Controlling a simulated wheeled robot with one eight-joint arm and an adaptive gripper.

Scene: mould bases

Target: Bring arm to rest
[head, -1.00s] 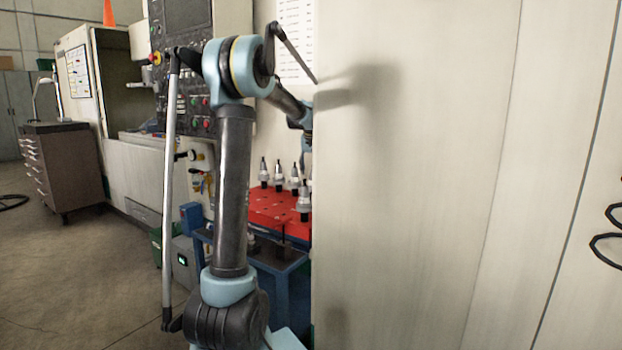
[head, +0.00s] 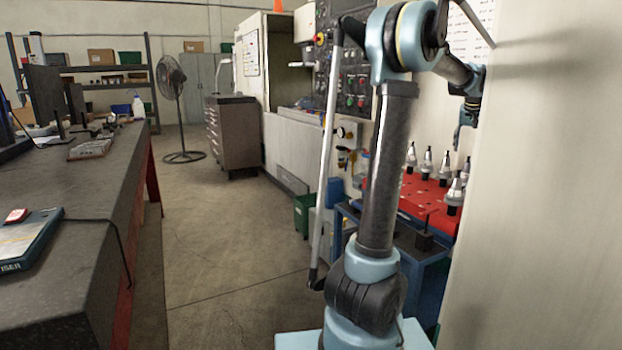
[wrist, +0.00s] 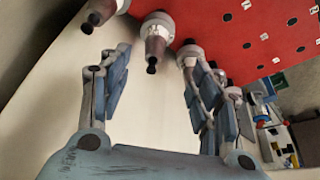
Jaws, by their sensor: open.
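My arm stands upright in the head view and bends over to the right at the top. My gripper (head: 466,124) hangs at its end above the tool holders, partly cut off by the pale panel's edge. In the wrist view my gripper (wrist: 155,85) is open, its two blue-grey fingers wide apart with nothing between them. Tool holders stand on a red tray (head: 412,208). One tool holder (wrist: 156,35) shows beyond the fingertips, and another (wrist: 190,57) shows close by the right finger; I cannot tell whether they touch.
A large pale panel (head: 540,200) fills the right side, close to my arm. A dark workbench (head: 100,200) runs along the left. A standing fan (head: 172,90), a drawer cabinet (head: 232,135) and a machine (head: 285,150) stand further back. The floor between bench and machine is clear.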

